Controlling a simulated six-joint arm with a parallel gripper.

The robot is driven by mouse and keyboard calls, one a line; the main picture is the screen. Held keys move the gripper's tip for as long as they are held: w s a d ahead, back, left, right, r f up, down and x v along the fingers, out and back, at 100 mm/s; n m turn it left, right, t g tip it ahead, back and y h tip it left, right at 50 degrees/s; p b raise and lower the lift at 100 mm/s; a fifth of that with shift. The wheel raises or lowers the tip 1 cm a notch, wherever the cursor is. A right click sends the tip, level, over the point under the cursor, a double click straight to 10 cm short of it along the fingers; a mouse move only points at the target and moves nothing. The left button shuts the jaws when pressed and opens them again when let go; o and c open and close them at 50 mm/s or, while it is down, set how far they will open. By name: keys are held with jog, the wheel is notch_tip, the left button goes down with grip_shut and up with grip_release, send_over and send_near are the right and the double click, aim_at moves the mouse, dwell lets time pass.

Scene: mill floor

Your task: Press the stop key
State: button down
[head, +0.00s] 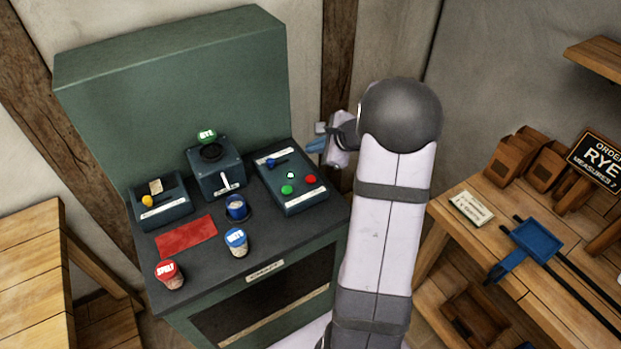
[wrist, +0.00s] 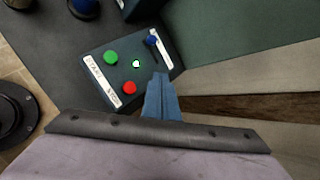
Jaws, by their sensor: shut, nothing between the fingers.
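The control box (head: 292,200) sits at the right end of the dark bench top. It has a red key (head: 310,179), a green key (head: 287,190), a small white button or lamp and a blue lever (head: 271,162). In the wrist view, the red key (wrist: 129,88) is beside the "STOP" end of the white label strip, and the green key (wrist: 110,58) is by "START". My gripper (head: 316,146) is shut and empty, with blue fingers. In the wrist view its fingertips (wrist: 160,77) appear just right of the red key, apart from it. Nothing hides the red key.
A green back panel (head: 180,90) rises behind. A wooden shelf bench (head: 460,235) stands at right.

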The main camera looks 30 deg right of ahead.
jog(key=b, duration=0.5)
send_over(314, 181)
notch_tip(314, 181, down, 7)
jog(key=shift+f, duration=0.1)
jog(key=shift+f+b, duration=0.7)
jog(key=shift+b, duration=0.3)
jog(key=shift+f, duration=0.2)
dwell(1.0)
jog(key=shift+f+b, duration=0.25)
jog(key=shift+b, duration=0.3)
jog(key=shift+f+b, duration=0.5)
jog(key=shift+b, duration=0.1)
dwell(0.7)
jog(key=shift+r, duration=0.15)
jog(key=shift+r+p, duration=0.7)
jog(key=shift+r, duration=0.1)
jog(key=shift+r+p, duration=2)
jog(key=shift+r, duration=0.5)
